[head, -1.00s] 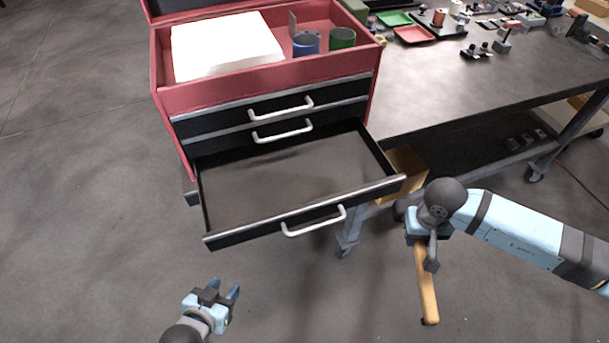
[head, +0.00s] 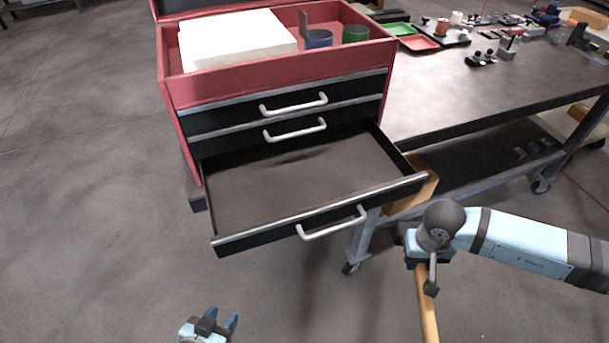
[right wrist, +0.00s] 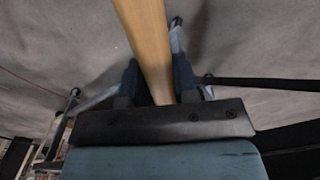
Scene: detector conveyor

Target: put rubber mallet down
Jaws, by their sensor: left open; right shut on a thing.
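My right gripper (head: 418,262) is shut on the wooden handle of the rubber mallet (head: 428,315). The handle hangs down in the head view, to the right of the open drawer and in front of the bench. In the right wrist view the handle (right wrist: 146,35) runs between both fingers. The mallet's head cannot be made out clearly. My left gripper (head: 221,322) is open and empty at the bottom edge of the head view, below the drawer. The open bottom drawer (head: 300,225) of the red tool chest is empty.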

